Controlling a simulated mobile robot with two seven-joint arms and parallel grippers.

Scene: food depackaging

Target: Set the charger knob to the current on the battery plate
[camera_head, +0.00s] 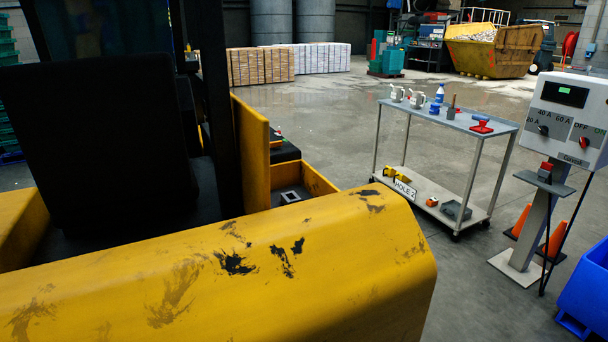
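The charger (566,106) is a white box on a stand at the right edge, with a dark display on top. The knob's exact setting is too small to tell. A second knob (584,142) sits beside it under OFF and ON. The yellow truck (330,250) fills the foreground, with an open bay (291,194) in its body. I cannot make out a battery plate. Neither gripper is in view.
A two-shelf trolley (450,116) with bottles and small tools stands between truck and charger. Orange cones (556,240) stand behind the charger's stand. A blue bin (588,290) is at the lower right. Open floor (345,125) lies behind the truck.

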